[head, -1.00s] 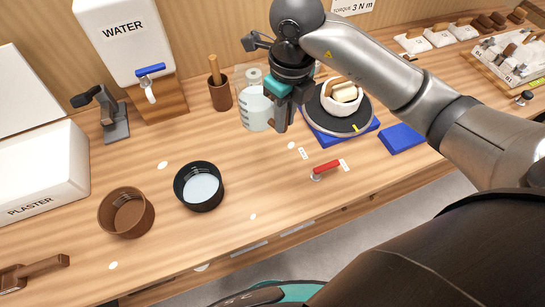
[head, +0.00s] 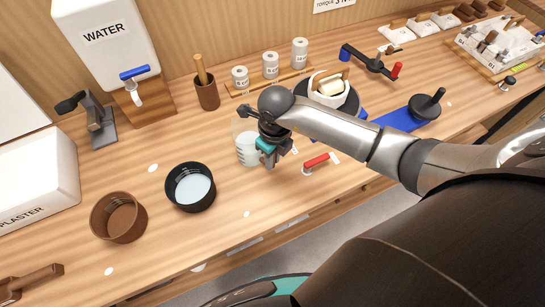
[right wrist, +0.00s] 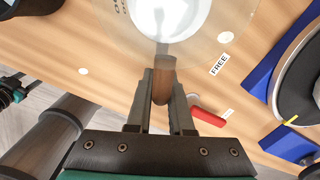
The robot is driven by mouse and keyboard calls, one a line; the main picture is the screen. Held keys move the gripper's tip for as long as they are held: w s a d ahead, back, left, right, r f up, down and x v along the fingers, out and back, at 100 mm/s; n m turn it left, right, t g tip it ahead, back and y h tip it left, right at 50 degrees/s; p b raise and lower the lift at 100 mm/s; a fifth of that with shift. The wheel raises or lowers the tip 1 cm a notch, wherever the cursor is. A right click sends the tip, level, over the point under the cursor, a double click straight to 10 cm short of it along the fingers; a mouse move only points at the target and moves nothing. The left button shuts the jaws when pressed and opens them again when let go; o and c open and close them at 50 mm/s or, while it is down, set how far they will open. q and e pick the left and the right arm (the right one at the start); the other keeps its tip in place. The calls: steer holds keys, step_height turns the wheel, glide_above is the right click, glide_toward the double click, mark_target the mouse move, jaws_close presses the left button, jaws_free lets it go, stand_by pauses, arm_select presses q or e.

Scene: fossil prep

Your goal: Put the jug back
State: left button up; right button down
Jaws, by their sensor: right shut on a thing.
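The jug looks upright, right of the black bowl (head: 190,187). I cannot tell whether its base touches the bench.
A brown bowl (head: 118,217) stands left of the black one. The water tank (head: 106,42) and a brown pot (head: 207,95) are behind. A red-handled lever (head: 316,161) and a "FREE" label (right wrist: 219,65) lie near the jug.

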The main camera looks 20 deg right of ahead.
steer(key=shift+f, duration=0.15)
steer(key=c, duration=0.8)
jaws_free()
steer(key=r, duration=1.2)
steer(key=shift+s+d+r, duration=0.15)
steer(key=shift+s+r, duration=0.05)
steer(key=shift+s, duration=0.05)
